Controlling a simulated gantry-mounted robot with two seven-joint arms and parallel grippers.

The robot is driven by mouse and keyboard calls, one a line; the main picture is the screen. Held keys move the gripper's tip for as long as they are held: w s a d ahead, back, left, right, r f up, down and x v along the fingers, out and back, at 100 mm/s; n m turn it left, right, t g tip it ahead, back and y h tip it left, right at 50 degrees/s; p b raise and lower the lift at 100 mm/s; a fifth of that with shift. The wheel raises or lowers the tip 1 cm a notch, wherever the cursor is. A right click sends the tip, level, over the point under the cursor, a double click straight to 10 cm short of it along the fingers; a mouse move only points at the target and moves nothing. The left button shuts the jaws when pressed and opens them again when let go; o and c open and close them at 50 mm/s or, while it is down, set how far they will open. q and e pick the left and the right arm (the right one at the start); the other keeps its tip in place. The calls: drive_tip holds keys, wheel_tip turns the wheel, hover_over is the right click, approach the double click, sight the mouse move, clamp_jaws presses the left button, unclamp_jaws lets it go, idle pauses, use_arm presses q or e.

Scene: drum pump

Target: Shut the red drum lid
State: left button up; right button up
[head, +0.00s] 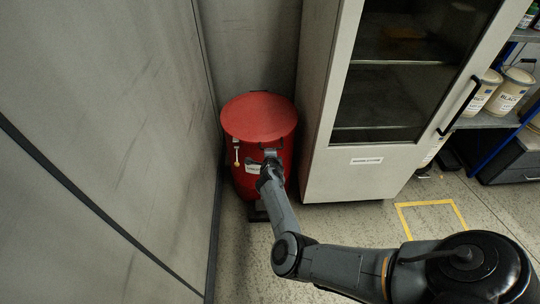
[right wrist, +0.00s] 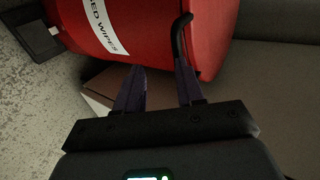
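The red drum (head: 240,183) stands in the corner between the grey wall and the white cabinet. Its round red lid (head: 258,116) lies over the drum's top; I cannot tell whether it is fully seated. My right gripper (head: 270,158) is at the drum's front, just below the lid's near edge. In the right wrist view the right gripper (right wrist: 160,72) has its fingers apart with nothing between them. A curved black handle (right wrist: 180,35) on the red surface ends close to the right-hand finger; contact is unclear. A white label (right wrist: 105,27) shows on the drum. My left gripper is out of view.
The white cabinet (head: 313,160) with a dark glass door stands close on the drum's right. The grey wall (head: 110,120) is close on its left. Shelves with paint cans (head: 509,92) stand far right. Floor in front is mostly clear.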

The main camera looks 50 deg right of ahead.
drive_tip(key=p+v, duration=0.3)
drive_tip(key=v, duration=0.4)
drive_tip(key=shift+a+r, duration=0.25)
drive_tip(key=shift+r, duration=0.1)
drive_tip(key=shift+d, duration=0.1)
drive_tip(key=shift+s+r, duration=0.1)
